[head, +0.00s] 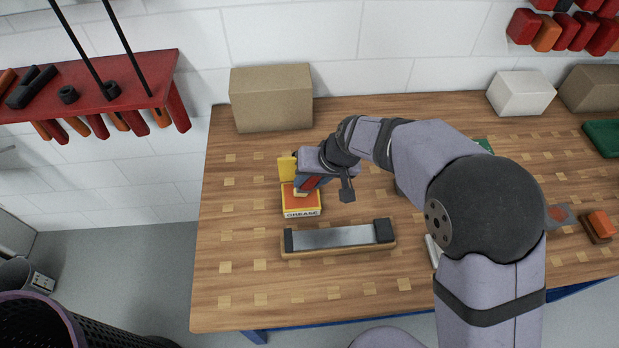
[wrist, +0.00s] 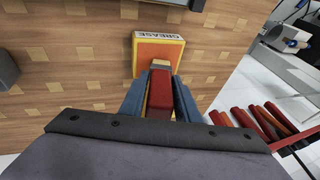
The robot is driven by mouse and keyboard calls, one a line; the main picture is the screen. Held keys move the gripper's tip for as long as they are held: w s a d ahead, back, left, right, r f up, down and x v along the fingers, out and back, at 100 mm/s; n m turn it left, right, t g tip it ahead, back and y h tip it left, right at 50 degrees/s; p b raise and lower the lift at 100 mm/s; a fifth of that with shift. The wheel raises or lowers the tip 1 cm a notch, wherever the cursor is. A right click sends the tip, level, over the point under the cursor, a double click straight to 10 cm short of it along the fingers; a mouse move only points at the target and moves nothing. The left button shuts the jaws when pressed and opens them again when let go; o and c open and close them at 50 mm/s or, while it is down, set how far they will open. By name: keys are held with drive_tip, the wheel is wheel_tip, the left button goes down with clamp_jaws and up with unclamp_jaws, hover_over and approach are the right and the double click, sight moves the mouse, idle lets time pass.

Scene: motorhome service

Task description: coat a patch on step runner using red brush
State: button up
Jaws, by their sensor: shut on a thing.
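The step runner (head: 332,237) appears to be the grey metal strip with black end blocks on a wooden base, lying near the front of the bench. An orange and yellow grease container (head: 301,211) sits just behind it; it also shows in the wrist view (wrist: 172,50). My gripper (head: 306,182) is shut on the red brush (head: 312,182), whose red handle (wrist: 160,92) shows between the blue fingers in the wrist view. The brush's pale tip is at the grease container; whether it touches the grease is unclear.
A yellow upright piece (head: 287,168) stands behind the container. A cardboard box (head: 271,97) is at the back left of the wooden bench (head: 230,290). A red rack (head: 120,80) with tools hangs at left. An orange-topped block (head: 600,225) lies at right. The bench's front left is clear.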

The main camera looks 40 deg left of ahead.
drive_tip(key=shift+r+p, duration=2.25)
drive_tip(key=shift+r, duration=1.2)
drive_tip(key=shift+w, duration=0.1)
